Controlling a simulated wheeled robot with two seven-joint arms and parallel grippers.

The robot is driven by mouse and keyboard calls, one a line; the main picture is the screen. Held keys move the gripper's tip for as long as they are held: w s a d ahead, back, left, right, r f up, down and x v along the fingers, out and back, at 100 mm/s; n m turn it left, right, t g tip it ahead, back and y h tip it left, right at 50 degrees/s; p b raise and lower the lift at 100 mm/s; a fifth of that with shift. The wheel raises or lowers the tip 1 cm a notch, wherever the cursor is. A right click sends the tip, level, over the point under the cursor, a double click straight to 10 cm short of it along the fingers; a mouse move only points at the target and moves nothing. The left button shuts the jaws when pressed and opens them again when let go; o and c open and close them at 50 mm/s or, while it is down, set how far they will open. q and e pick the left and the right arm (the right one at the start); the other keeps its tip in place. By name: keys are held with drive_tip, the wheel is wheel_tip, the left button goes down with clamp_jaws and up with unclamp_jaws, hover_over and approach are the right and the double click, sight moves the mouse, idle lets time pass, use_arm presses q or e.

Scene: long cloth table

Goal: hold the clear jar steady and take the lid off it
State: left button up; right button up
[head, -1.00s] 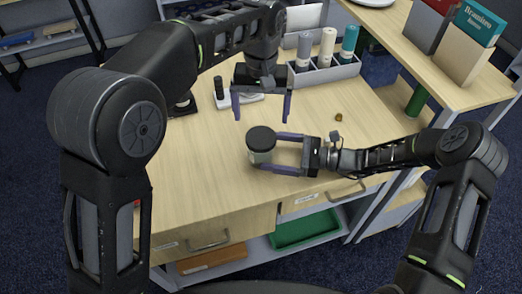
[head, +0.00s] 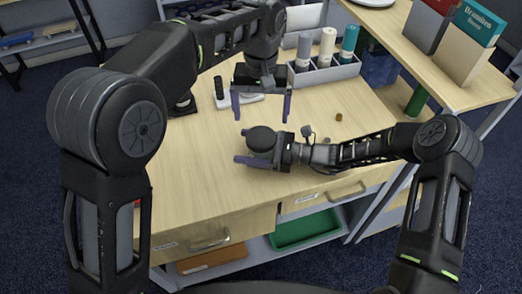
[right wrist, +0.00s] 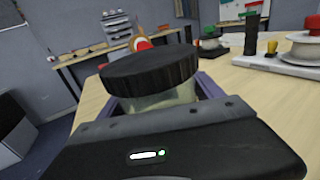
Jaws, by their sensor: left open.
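The clear jar with its dark round lid (head: 262,138) stands upright on the table, lid on. In the right wrist view its pale glass body (right wrist: 160,101) shows under the ribbed lid (right wrist: 150,68). My right gripper (head: 239,146) reaches in from the right, low over the table, with one finger on each side of the jar and the tips beyond it. Whether the fingers press on the glass cannot be told. My left gripper (head: 261,110) points down, open and empty, above and slightly behind the jar.
A grey rack (head: 325,72) with several bottles stands at the back of the wooden table (head: 205,185). A small brown piece (head: 338,117) lies right of the jar. A dark-handled item on a white base (head: 220,92) stands back left. The table's front left is clear.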

clamp_jaws()
idle(0.7)
